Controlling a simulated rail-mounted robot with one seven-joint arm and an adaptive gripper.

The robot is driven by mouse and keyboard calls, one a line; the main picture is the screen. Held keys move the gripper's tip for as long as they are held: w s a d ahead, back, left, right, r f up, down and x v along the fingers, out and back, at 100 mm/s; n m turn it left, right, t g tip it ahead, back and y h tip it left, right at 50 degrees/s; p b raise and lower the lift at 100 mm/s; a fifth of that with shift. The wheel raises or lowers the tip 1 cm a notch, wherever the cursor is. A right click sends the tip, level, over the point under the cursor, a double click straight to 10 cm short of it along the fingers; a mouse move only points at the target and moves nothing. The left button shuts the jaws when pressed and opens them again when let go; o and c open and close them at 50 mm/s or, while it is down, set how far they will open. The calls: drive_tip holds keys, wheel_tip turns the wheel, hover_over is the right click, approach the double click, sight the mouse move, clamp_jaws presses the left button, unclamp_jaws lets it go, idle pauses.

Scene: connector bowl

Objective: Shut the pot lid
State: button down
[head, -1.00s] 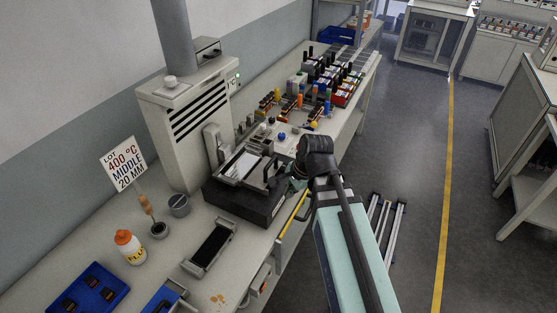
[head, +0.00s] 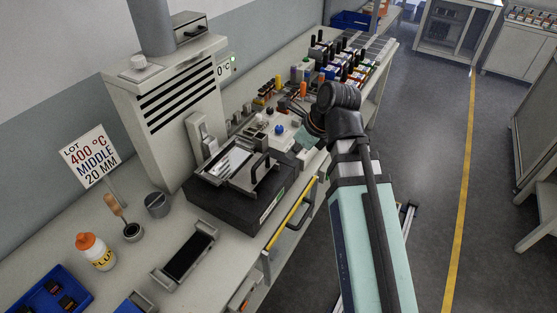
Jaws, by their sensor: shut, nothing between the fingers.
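The pot is a black block (head: 222,204) with a metal top on the bench in the head view. A shiny silver surface (head: 232,158) shows uncovered in its top. The lid (head: 244,181) looks like a metal plate at the right part of the top, with a black upright handle (head: 261,167). Part of the silver surface lies left of the lid. My gripper (head: 299,118) is beyond and to the right of the pot, apart from the handle. It is shut and empty. My wrist partly hides it.
A grey heater cabinet (head: 170,105) stands behind the pot. A sign (head: 88,158), a flux bottle (head: 95,252) and a dark tray (head: 186,255) stand to the left. Small connectors and parts (head: 340,62) crowd the bench beyond. A yellow rail (head: 290,213) runs along the front.

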drive_tip(key=w+a+f+p, duration=0.3)
drive_tip(key=w+a+f, duration=0.2)
drive_tip(key=f, duration=0.3)
drive_tip(key=shift+a+f+p, duration=0.3)
drive_tip(key=shift+a+f, duration=0.05)
drive_tip(key=shift+a, duration=0.55)
